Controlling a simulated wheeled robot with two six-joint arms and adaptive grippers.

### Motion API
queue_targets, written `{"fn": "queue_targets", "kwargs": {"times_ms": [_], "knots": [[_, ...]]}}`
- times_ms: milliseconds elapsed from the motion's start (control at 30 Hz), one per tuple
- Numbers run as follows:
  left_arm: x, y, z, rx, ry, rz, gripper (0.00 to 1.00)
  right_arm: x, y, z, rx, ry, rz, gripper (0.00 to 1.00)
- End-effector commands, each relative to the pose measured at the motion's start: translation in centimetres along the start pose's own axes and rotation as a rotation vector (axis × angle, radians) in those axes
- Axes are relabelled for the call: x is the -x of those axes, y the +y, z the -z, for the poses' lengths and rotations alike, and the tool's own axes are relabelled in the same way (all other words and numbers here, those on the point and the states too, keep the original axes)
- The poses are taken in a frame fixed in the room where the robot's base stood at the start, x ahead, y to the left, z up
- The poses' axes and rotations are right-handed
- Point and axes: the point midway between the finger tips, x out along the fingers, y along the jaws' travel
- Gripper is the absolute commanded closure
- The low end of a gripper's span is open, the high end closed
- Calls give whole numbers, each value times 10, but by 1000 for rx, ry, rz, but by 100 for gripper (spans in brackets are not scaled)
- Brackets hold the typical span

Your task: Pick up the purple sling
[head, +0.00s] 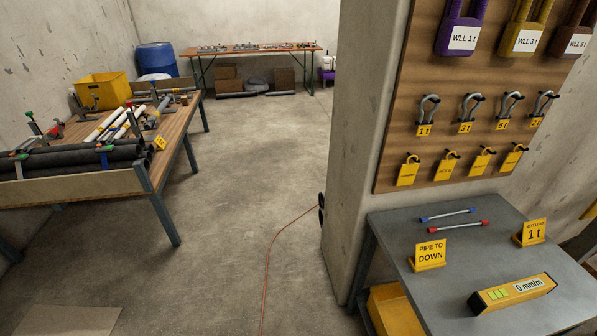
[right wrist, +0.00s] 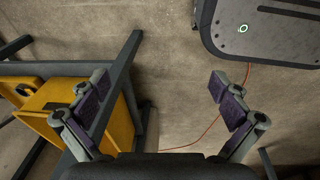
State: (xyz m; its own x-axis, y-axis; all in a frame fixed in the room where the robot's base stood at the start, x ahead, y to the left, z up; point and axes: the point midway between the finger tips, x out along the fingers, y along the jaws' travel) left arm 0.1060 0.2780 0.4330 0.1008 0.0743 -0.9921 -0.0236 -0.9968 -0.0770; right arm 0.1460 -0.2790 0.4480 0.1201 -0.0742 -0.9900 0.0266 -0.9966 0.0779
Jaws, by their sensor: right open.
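The purple sling (head: 459,22) hangs at the upper part of the wooden board, labelled "WLL 1 t". It is the leftmost of three slings there, and its top is cut off by the picture edge. My right gripper (right wrist: 159,95) shows in the right wrist view with its two fingers wide apart and nothing between them. It is over the floor beside the grey table, and the sling is not in that view. Neither gripper shows in the head view.
A yellow sling (head: 525,25) and a brown sling (head: 574,28) hang beside the purple one. Shackles (head: 467,106) and yellow tags (head: 446,167) hang below. The grey table (head: 400,225) carries signs and a yellow level (head: 512,294). A concrete pillar (head: 362,130) stands left of the board.

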Motion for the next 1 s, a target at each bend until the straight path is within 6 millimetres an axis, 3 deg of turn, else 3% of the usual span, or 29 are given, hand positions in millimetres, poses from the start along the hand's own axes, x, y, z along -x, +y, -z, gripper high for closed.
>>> {"fn": "queue_targets", "kwargs": {"times_ms": [100, 200, 467, 567, 667, 767, 800, 1000], "knots": [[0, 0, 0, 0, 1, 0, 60, -8, -2, -31, -3, -16, 2, 0], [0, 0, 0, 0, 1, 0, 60, -10, -2, -41, -4, -18, 3, 0], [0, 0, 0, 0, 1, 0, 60, -10, -2, -42, -3, -19, 2, 0], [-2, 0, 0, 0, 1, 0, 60, -11, 1, -31, 0, -10, -1, 0], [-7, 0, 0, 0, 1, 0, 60, -7, 13, 14, 16, 28, -13, 0], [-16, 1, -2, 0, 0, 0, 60, 13, 29, 85, 52, 83, -29, 0], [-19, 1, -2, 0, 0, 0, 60, 26, 33, 112, 68, 103, -33, 0], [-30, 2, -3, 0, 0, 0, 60, 110, 41, 212, 156, 193, -44, 0]]}}
